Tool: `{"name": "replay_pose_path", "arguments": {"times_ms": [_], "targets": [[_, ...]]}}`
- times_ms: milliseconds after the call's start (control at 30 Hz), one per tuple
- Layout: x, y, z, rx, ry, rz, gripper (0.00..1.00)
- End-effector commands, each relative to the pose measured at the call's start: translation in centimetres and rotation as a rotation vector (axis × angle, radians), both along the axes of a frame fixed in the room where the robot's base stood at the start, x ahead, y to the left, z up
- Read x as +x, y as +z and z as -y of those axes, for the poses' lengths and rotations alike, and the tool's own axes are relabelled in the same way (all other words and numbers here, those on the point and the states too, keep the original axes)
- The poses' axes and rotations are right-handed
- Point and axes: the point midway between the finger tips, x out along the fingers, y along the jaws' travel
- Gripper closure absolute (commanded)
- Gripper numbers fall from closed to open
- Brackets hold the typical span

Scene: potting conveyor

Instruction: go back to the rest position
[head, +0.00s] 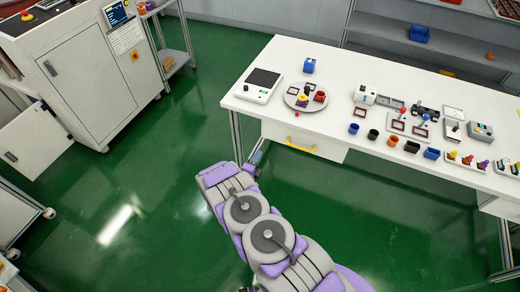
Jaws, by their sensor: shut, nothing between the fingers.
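Nothing is seen held by the arm.
The white table (345,68) carries a scale (262,80), a round tray (291,98), several coloured pots and small devices. A drawer with a yellow handle (301,145) is under its edge. A white cabinet (85,80) stands at left. Open green floor (130,190) lies between.

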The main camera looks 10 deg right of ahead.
Motion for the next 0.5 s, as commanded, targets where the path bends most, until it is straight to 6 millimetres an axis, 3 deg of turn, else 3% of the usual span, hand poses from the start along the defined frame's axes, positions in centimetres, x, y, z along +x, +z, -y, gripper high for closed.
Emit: {"name": "replay_pose_path", "arguments": {"times_ms": [200,500], "targets": [[-1.16,-0.01,-1.44,-0.007,0.004,0.000,1.00],[-0.78,0.31,-1.18,0.009,0.005,-0.013,1.00]]}}
